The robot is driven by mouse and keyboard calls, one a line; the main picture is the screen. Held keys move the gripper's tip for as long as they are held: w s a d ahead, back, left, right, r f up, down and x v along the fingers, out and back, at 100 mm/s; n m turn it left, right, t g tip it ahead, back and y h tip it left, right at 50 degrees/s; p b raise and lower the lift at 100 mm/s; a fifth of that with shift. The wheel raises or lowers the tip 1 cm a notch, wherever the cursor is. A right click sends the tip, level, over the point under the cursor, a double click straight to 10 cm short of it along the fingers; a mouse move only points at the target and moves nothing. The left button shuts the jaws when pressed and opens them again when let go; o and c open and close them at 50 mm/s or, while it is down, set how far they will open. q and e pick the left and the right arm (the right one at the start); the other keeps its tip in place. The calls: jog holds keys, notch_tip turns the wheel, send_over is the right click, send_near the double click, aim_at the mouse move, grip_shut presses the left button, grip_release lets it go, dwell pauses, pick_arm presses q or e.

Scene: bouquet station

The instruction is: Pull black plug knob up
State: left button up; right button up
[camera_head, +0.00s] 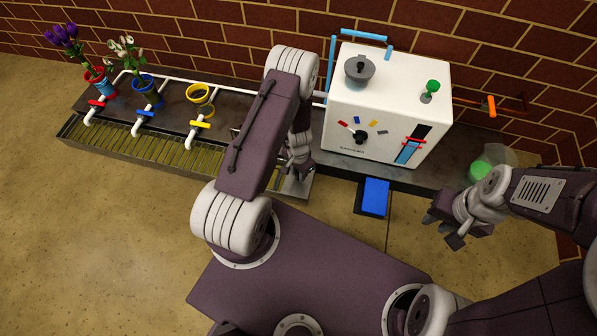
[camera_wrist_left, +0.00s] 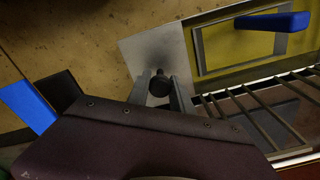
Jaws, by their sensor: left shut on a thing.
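The black plug knob (camera_wrist_left: 160,84) stands up from a grey metal plate (camera_wrist_left: 140,48) in the left wrist view. My left gripper (camera_wrist_left: 160,92) is shut on it, with one finger on each side. In the head view my left gripper (camera_head: 300,172) points down at the right end of the slatted trough (camera_head: 110,150), and my forearm and wrist hide the knob there. Whether the knob is raised cannot be told. My right gripper (camera_head: 453,226) is open and empty at the right, in front of the bench.
A white machine (camera_head: 385,110) with a dial stands right of my left gripper. A blue pedal (camera_head: 374,196) sits on the floor below it. Red, blue and yellow taps (camera_head: 200,124) line the trough. Vases with flowers (camera_head: 97,78) stand at the left. A clear bowl with green liquid (camera_head: 482,168) is at the right.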

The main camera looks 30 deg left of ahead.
pick_arm(q)
jog(key=shift+r+p, duration=1.25)
jog(key=shift+r, duration=0.15)
jog(key=o, duration=1)
jog(key=shift+f, duration=0.1)
jog(key=shift+o, duration=0.2)
notch_tip(320, 180, up, 9)
jog(key=p, duration=0.8)
jog(key=shift+p, duration=0.4)
